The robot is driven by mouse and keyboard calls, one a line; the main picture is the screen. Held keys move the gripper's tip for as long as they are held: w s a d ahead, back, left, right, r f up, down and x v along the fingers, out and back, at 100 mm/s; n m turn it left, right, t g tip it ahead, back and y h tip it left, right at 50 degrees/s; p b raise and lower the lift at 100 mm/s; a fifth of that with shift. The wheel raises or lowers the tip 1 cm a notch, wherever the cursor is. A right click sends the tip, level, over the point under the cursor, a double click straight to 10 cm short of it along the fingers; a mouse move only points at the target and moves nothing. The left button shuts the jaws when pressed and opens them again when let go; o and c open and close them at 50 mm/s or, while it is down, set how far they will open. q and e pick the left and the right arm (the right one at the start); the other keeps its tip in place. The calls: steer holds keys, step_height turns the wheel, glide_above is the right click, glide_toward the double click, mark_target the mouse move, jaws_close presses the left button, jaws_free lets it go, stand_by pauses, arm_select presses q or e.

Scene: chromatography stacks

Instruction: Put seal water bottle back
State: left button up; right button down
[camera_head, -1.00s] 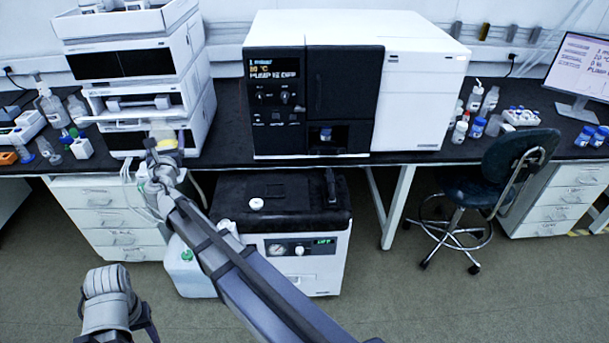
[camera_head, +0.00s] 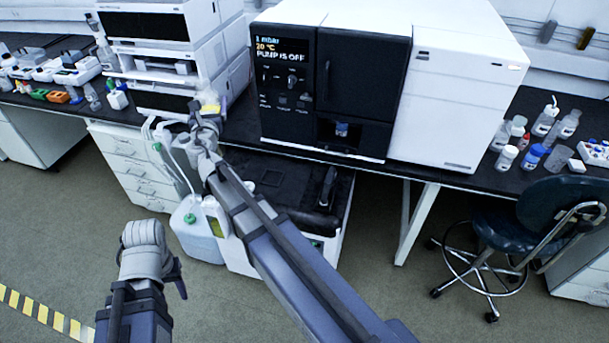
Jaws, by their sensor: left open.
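A small white and yellow item (camera_head: 210,100) shows at the far end of my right arm, against the front of the instrument stack. It may be the seal water bottle, but the wrist hides most of it. My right gripper (camera_head: 207,112) is at that item; its fingers are too small and covered to read. My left gripper (camera_head: 176,280) is open and empty, low at the left above the floor, well away from the bench. A white bottle with a yellowish label (camera_head: 214,216) stands beside the jug, partly behind my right arm.
The instrument stack (camera_head: 150,62) and the large pump instrument (camera_head: 362,85) stand on the black bench. A clear jug with a green cap (camera_head: 194,232) is below. Several small bottles (camera_head: 535,155) stand at the right near a chair (camera_head: 530,215). Floor at left is free.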

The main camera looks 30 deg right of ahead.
steer(key=s+d+f+m+g+h+b, duration=0.1)
steer(key=s+d+f+b, duration=0.3)
steer(key=f+b, duration=0.4)
steer(key=s+d+f+m+g+h+b, duration=0.1)
steer(key=s+d+f+b, duration=0.4)
steer(key=s+f+b, duration=0.2)
steer(key=s+d+f+m+h+b, duration=0.1)
steer(key=s+d+f+b, duration=0.3)
steer(key=f+b, duration=0.7)
steer(key=shift+s+d+f+g+h, duration=0.15)
steer(key=shift+s+f+g+h, duration=0.35)
steer(key=shift+s, duration=0.4)
